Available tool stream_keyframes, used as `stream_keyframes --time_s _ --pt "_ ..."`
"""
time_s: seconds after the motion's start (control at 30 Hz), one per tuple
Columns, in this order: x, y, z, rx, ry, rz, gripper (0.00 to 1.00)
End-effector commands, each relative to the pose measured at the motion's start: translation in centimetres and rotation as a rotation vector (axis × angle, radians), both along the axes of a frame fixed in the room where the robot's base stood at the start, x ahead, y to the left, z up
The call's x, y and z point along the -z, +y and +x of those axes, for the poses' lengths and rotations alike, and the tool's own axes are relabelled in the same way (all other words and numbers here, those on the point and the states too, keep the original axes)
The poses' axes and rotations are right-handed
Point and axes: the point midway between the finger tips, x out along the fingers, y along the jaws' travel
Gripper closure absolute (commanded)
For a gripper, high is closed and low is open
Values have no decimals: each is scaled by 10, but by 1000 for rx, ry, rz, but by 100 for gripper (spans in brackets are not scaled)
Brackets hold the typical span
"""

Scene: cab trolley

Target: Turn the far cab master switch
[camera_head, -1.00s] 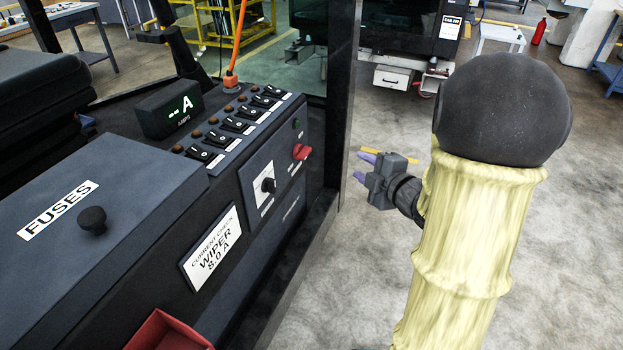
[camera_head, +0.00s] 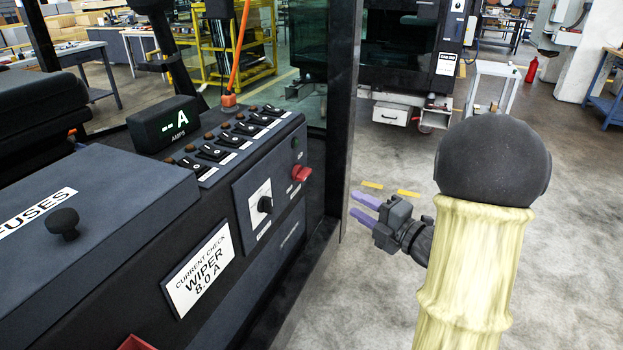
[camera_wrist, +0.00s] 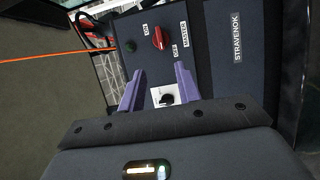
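A red master switch (camera_head: 301,173) sits on the near console's front face, below a small green button (camera_head: 296,142). In the wrist view, the red switch (camera_wrist: 161,37) is beside ON, OFF and MASTER labels. A second cab (camera_head: 412,50) with a white CAB sign stands farther back; I cannot make out a master switch on it. My gripper (camera_head: 360,207) is to the right of the near console, clear of it, fingers pointing left. In the wrist view its purple fingers (camera_wrist: 160,80) are apart with nothing held. The black selector knob (camera_wrist: 167,99) shows behind them.
The console carries a row of rocker switches (camera_head: 228,140), an amps display (camera_head: 164,124), a fuse cover (camera_head: 110,212) and a wiper check card (camera_head: 198,270). A dark cab post (camera_head: 342,120) stands between console and gripper. Grey floor at right is largely clear.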

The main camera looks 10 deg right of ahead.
Motion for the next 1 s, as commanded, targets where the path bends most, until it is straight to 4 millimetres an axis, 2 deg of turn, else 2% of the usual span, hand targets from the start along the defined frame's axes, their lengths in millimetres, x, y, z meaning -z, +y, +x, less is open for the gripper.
stream_keyframes --time_s 0.7,0.83,1.0 --pt "0 67 106 -3 1 0 66" --pt "0 76 123 -2 1 0 66" --pt "0 82 133 0 1 1 66"
